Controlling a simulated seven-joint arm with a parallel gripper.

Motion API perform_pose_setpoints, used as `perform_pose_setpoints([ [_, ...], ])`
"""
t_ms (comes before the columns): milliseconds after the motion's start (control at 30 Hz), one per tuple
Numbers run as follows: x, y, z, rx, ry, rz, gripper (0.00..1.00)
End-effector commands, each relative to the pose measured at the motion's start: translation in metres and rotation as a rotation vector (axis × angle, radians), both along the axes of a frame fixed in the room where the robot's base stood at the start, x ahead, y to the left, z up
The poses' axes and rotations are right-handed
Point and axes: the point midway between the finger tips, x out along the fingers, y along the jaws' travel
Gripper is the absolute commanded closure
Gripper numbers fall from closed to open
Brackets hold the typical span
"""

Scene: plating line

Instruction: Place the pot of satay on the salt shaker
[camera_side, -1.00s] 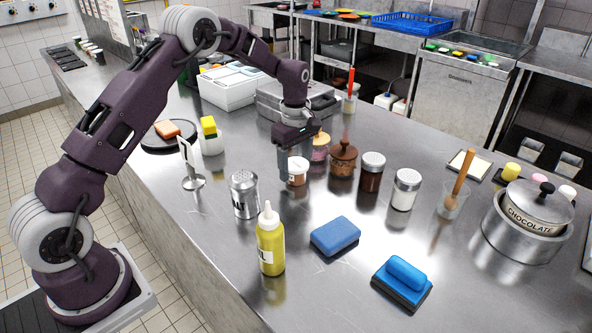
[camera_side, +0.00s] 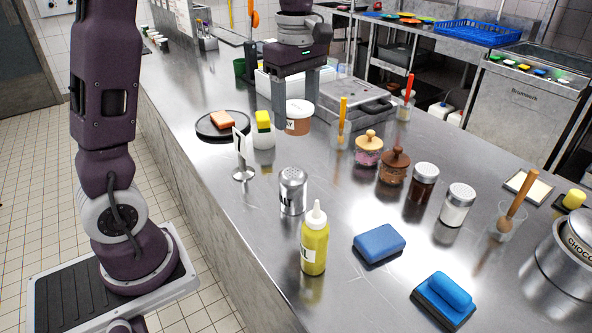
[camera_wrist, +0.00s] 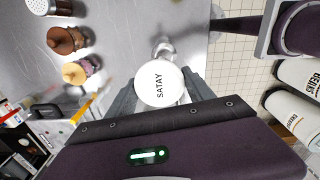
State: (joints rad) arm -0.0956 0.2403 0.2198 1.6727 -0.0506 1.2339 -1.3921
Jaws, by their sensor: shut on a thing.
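The pot of satay (camera_side: 299,117) is a small tub with a white lid and a brown body. My gripper (camera_side: 296,122) is shut on it and holds it upright above the counter, behind and clear of the metal shaker. In the wrist view the lid (camera_wrist: 160,84) reads SATAY between the fingers. The metal shaker (camera_side: 292,191) has a perforated top and dark lettering only partly readable; it appears to be the salt shaker. It stands upright on the counter with nothing on top. A glass shaker with white contents (camera_side: 457,205) stands further right.
A sign stand (camera_side: 242,160) and a yellow squeeze bottle (camera_side: 314,240) flank the metal shaker. A sponge holder (camera_side: 263,135) is left of the pot. Pink (camera_side: 368,150) and brown (camera_side: 394,167) lidded jars and a dark shaker (camera_side: 422,183) stand right.

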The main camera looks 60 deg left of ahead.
Motion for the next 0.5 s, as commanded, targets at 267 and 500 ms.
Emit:
perform_pose_setpoints([
  [267, -0.013, -0.001, -0.049, -0.006, 0.004, 0.013, 0.83],
  [500, -0.012, -0.001, -0.091, -0.004, 0.002, 0.011, 0.83],
])
